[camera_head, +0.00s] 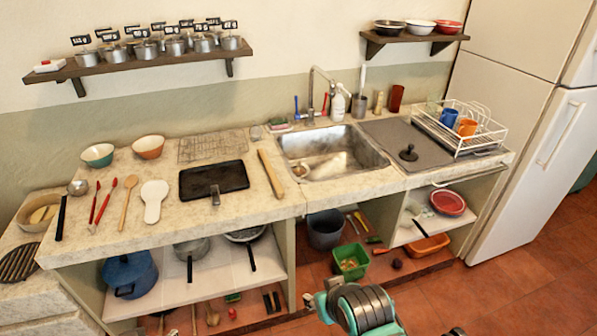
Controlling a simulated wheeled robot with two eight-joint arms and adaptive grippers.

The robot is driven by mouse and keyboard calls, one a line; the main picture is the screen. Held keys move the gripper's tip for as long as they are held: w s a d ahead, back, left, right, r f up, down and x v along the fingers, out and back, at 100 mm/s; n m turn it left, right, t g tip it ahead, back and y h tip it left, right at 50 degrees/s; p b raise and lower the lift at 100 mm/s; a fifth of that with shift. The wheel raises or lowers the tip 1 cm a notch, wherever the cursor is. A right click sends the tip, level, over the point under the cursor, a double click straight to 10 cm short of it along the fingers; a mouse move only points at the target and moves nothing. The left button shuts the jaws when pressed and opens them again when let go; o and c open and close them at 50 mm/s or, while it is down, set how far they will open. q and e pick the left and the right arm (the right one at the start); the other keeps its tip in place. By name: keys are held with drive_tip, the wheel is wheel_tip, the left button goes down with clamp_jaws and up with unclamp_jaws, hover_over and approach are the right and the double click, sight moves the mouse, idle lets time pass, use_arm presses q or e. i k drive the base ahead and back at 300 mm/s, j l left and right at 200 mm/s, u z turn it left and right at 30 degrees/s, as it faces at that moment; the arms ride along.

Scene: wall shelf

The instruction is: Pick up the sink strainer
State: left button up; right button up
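A small dark round piece with an upright knob (408,153) lies on the grey drying mat (385,130), right of the sink. It looks like a sink strainer or plug, but it is too small to tell which. The metal sink (318,140) is set in the countertop, and a light brown and whitish thing lies in its basin. Teal and dark ribbed parts of my own body show at the bottom edge, below and in front of the counter. No gripper fingers can be made out.
A white dish rack (462,128) with cups stands right of the dark piece. The faucet (312,92) and bottles stand behind the sink. A rolling pin (271,174) and black tray (213,179) lie left of it. Open shelves below hold pots and bins.

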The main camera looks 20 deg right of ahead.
sight(298, 170)
drive_tip(key=i+l+z, duration=0.7)
drive_tip(key=i+l, duration=0.2)
drive_tip(key=i+l+z, duration=0.35)
drive_tip(key=i, duration=0.2)
drive_tip(key=j, duration=0.1)
